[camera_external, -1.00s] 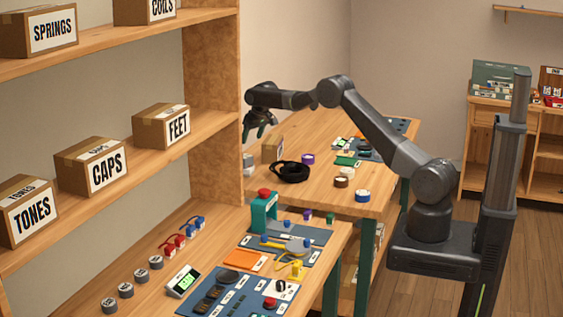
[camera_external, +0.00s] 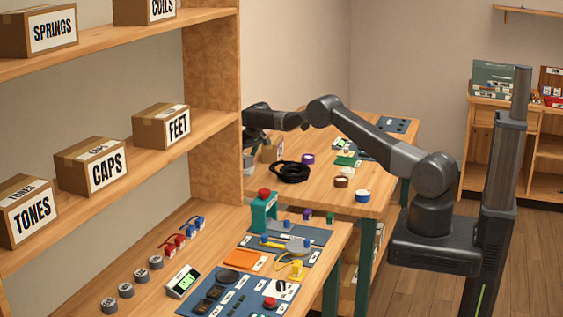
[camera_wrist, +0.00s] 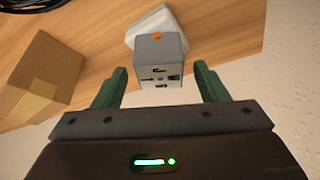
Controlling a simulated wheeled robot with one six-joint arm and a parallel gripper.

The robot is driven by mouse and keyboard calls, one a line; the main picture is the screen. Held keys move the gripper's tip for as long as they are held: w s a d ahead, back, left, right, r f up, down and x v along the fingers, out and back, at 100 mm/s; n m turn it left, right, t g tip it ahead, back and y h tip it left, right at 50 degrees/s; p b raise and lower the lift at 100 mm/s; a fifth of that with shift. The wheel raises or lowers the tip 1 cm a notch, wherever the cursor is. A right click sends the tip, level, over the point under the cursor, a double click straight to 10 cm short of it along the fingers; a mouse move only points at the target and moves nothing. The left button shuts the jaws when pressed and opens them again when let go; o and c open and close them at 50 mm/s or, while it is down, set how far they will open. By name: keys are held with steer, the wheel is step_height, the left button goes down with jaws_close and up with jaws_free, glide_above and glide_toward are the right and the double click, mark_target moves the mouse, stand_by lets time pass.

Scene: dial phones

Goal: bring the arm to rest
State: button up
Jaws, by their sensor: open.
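My gripper (camera_wrist: 160,86) is open in the wrist view, its two green fingers apart with nothing held between them. Past the fingertips is a small grey block (camera_wrist: 158,58) with an orange dot on top and dark marks on its face; a pale piece (camera_wrist: 150,24) lies behind it. In the external view my gripper (camera_external: 256,143) hangs at the wall end of the far bench, partly hidden by the shelf's side panel. My arm reaches left across that bench, its elbow raised.
A cardboard box (camera_wrist: 40,78) stands left of the fingers, with a black cable coil (camera_external: 291,172) near it. The shelf's side panel (camera_external: 212,100) is close to my gripper in the picture. The far bench (camera_external: 325,195) holds tape rolls and small parts.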

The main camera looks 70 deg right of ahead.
steer(key=x, duration=0.3)
steer(key=shift+s, duration=0.1)
steer(key=shift+r, duration=1.15)
